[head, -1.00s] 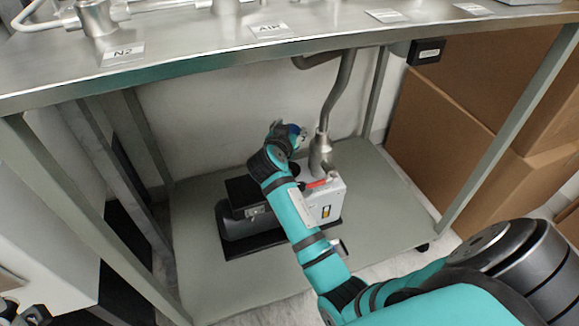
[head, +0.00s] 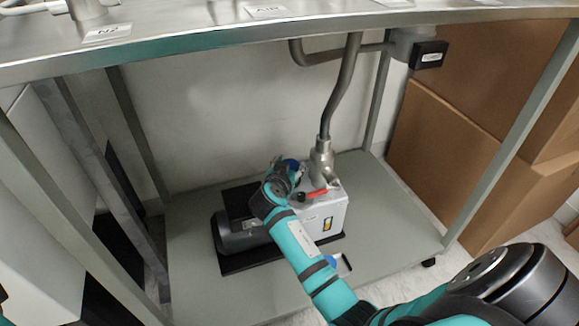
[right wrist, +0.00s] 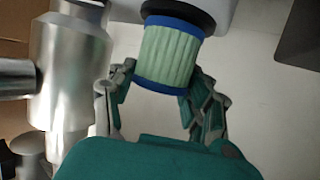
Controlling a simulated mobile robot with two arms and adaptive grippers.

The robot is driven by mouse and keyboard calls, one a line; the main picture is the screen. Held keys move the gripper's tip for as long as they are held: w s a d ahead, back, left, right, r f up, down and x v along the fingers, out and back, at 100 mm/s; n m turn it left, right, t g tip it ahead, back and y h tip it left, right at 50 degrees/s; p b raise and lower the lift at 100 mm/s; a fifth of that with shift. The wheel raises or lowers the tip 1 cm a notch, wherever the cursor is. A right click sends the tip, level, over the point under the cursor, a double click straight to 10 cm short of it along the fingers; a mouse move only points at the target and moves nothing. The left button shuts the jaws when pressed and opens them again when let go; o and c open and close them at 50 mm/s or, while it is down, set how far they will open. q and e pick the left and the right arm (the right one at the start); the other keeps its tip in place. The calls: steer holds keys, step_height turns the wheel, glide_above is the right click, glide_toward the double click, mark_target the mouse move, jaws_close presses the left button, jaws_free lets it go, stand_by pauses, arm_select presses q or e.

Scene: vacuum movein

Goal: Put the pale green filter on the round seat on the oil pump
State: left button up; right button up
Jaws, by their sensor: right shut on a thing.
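The pale green filter (right wrist: 168,55) is a pleated cylinder with blue end bands. My right gripper (right wrist: 158,88) is shut on it, one finger on each side. In the right wrist view its far blue end is against or very close to a black round part (right wrist: 178,12); I cannot tell whether they touch or whether this is the seat. In the head view, only a bit of blue shows at my right gripper (head: 284,178), above the oil pump (head: 325,218), a pale box with a dark motor. The arm hides part of the pump. My left gripper is not in view.
A metal pipe fitting (head: 321,160) rises close to the right of my gripper; it also shows in the right wrist view (right wrist: 70,60). The pump stands on a lower shelf (head: 395,225) under a metal bench top (head: 220,35). Bench legs and cardboard boxes (head: 450,150) flank the space.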

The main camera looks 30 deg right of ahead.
steer(key=shift+f, duration=0.2)
steer(key=o, duration=0.9)
steer(key=shift+c, duration=0.2)
steer(key=shift+r, duration=0.1)
